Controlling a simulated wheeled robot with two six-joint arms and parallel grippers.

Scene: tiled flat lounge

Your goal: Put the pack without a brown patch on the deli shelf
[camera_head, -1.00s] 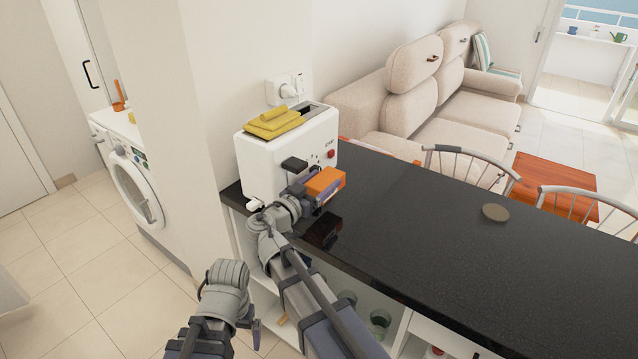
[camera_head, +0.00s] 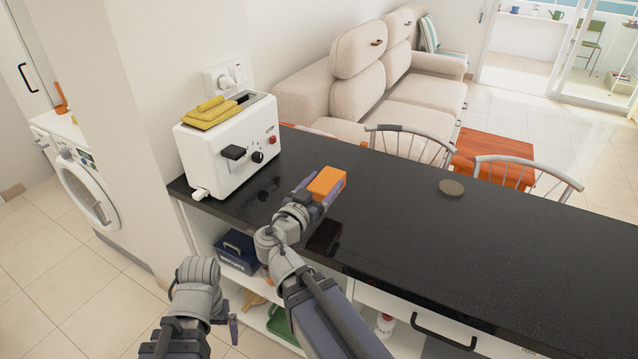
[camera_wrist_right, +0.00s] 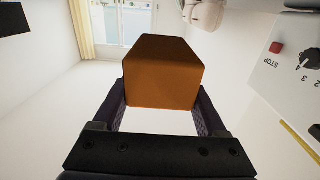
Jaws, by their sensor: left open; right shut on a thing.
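An orange box-shaped pack (camera_head: 327,182) is held above the dark counter. My right gripper (camera_head: 322,190) is shut on it. In the wrist view the pack (camera_wrist_right: 162,78) sits between both fingers, its near face a plain, shaded orange-brown; no separate patch shows on the faces I see, and the others are hidden. My left gripper (camera_head: 232,325) is low at the left, in front of the counter, open and empty, partly hidden by its wrist. No deli shelf can be made out for sure.
A white toaster (camera_head: 228,148) with a yellow cloth (camera_head: 210,112) stands on the counter (camera_head: 420,240), left of the pack. A dark round disc (camera_head: 451,187) lies farther right. Open shelves below hold a blue box (camera_head: 238,250). Chairs (camera_head: 410,140) line the far side. Much counter is bare.

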